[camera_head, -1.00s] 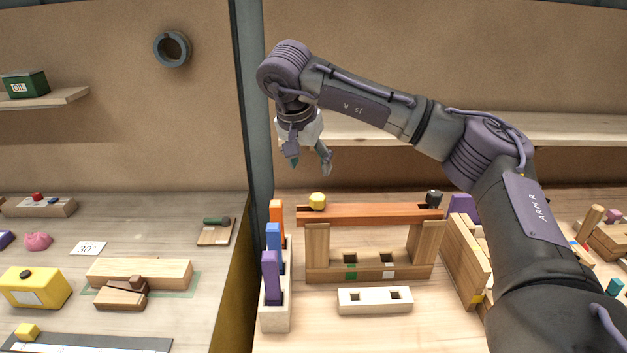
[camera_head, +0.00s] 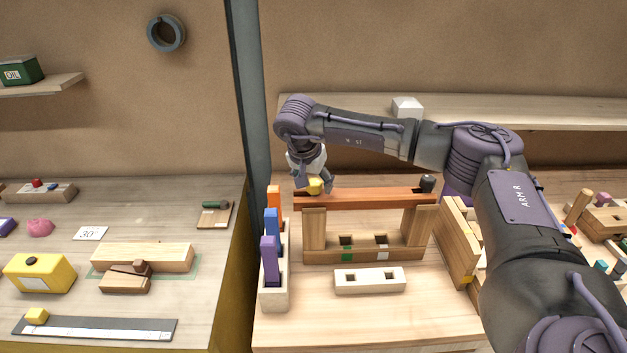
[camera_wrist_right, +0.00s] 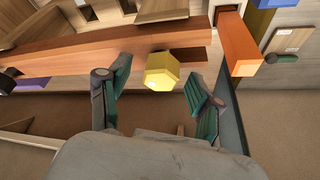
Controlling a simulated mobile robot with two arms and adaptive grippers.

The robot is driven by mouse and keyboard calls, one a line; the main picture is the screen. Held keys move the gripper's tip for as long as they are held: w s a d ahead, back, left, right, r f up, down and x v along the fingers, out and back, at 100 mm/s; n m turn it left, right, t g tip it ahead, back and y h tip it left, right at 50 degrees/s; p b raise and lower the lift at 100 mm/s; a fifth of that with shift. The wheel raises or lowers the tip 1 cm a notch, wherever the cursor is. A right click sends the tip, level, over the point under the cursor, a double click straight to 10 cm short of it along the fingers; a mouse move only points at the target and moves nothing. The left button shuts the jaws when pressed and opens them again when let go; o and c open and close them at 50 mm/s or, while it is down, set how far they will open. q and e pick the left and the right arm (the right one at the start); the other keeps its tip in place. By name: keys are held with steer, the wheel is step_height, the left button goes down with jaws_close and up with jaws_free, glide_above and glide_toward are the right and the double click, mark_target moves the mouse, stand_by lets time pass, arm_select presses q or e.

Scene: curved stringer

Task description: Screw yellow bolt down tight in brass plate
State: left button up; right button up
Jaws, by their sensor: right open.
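The yellow bolt (camera_head: 315,186) has a faceted head and stands at the left end of a long reddish-brown bar (camera_head: 375,199). In the right wrist view the bolt (camera_wrist_right: 162,70) shows between the two fingers of my right gripper (camera_wrist_right: 157,78). The fingers are open, one on each side of the head, with visible gaps. In the head view my right gripper (camera_head: 314,188) is down at the bolt from above. The bolt's shank is hidden. I cannot make out a separate brass plate. My left gripper is not in view.
A dark knob (camera_head: 427,183) stands at the bar's right end. Wooden posts (camera_head: 314,230) hold the bar above a slotted base. Orange, blue and purple blocks (camera_head: 269,259) stand in a rack close on the left. A pale two-hole block (camera_head: 370,287) lies in front.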

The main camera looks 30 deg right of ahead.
steer(key=shift+c, duration=0.2)
jaws_close()
steer(key=m+g, duration=0.1)
steer(key=m, duration=0.2)
steer(key=shift+a+h, duration=0.1)
steer(key=shift+h, duration=0.2)
steer(key=m, duration=0.1)
steer(key=m+g+p, duration=0.1)
steer(key=m, duration=0.1)
steer(key=shift+w+f+m, duration=0.1)
steer(key=shift+f+m, duration=0.05)
steer(key=shift+m, duration=0.15)
steer(key=shift+f+m+g, duration=0.15)
steer(key=shift+m+g, duration=0.35)
steer(key=shift+m, duration=0.2)
